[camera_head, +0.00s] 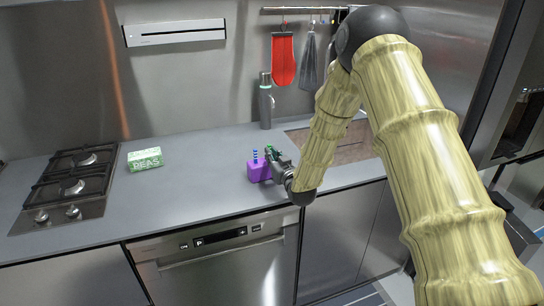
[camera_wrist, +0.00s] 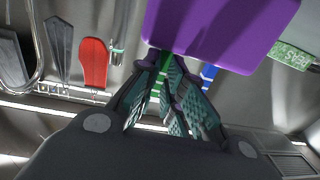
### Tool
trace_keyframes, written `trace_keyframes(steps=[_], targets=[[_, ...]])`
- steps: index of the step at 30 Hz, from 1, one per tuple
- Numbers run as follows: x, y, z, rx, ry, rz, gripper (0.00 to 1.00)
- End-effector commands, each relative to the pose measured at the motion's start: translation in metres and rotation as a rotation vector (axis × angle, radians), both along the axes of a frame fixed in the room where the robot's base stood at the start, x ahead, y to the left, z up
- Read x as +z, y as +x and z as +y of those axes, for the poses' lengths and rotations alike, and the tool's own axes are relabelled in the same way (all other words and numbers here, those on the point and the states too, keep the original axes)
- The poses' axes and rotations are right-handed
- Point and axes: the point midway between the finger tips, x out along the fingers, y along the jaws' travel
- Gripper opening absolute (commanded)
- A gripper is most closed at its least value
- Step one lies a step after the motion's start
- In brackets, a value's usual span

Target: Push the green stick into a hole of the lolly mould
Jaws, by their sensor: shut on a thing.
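The purple lolly mould (camera_head: 258,172) stands on the grey counter near its front edge. A blue stick (camera_head: 255,155) stands up out of its left part. It also shows in the wrist view (camera_wrist: 208,74). My gripper (camera_head: 273,156) is at the mould's right side, shut on the green stick (camera_head: 269,150). In the wrist view the green stick (camera_wrist: 163,88) lies between the two fingers (camera_wrist: 164,68), and the purple mould (camera_wrist: 220,30) fills the top, right by the fingertips. The stick's far end is hidden, so I cannot tell whether it is in a hole.
A green and white peas box (camera_head: 146,159) lies left of the mould, beside a black gas hob (camera_head: 70,182). A grey flask (camera_head: 266,102) stands behind, against the wall. A sink (camera_head: 340,145) is behind my arm at right. Counter between box and mould is clear.

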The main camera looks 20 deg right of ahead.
Motion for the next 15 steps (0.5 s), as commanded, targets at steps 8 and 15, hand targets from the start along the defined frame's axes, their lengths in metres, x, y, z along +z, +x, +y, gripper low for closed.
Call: trace_keyframes(steps=[8, 15], targets=[[-0.0037, 0.0, 0.0, 0.0, 0.0, 0.0, 0.01], [-0.0064, 0.0, 0.0, 0.0, 0.0, 0.0, 0.01]])
